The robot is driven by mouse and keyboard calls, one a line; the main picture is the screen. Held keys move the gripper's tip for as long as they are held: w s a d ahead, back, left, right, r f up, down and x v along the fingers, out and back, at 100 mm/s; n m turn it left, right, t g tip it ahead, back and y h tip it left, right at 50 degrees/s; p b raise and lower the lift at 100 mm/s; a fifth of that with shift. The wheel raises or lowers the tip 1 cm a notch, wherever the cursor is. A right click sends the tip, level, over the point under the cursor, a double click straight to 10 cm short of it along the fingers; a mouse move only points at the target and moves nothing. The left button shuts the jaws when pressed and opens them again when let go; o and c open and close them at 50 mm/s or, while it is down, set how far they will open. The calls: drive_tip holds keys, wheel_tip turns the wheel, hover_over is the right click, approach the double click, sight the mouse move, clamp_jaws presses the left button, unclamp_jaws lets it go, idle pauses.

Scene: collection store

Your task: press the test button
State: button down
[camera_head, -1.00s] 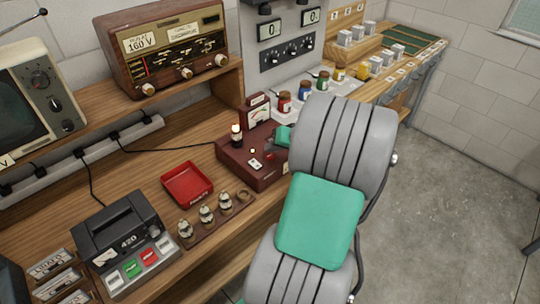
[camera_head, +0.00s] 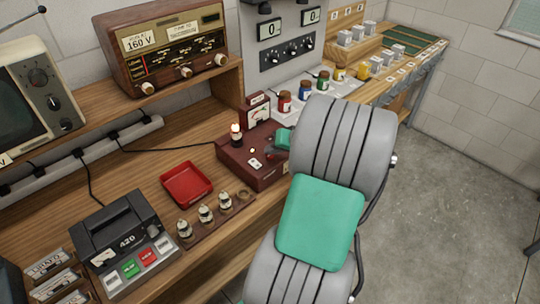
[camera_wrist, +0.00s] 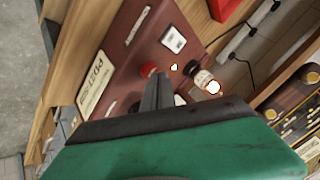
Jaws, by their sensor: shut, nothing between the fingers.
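The dark red tester box (camera_head: 240,162) stands on the bench, with a meter (camera_head: 259,115) at its back. A small valve (camera_head: 236,135) stands upright on it, its top glowing white; the glow also shows in the wrist view (camera_wrist: 213,87). A red test button (camera_wrist: 149,70) is on the box's top, beside a small lit yellow lamp (camera_wrist: 174,67). My gripper (camera_wrist: 156,80) is shut and empty, its tips right at the button. I cannot tell whether they touch it. In the head view my arm hides part of the box's right side.
A red tray (camera_head: 187,183) and a rack of several valves (camera_head: 205,214) lie left of and in front of the tester. A dark device marked 420 (camera_head: 118,235) is at the front left. Coloured jars (camera_head: 304,89) stand behind my arm. Open floor lies to the right.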

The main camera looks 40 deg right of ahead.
sight(272, 156)
drive_tip(key=shift+f, duration=0.3)
drive_tip(key=shift+r, duration=0.1)
idle(0.3)
drive_tip(key=shift+r+p, duration=0.45)
drive_tip(key=shift+r, duration=0.35)
drive_tip(key=shift+r+p, duration=1.85)
drive_tip(key=shift+r, duration=0.7)
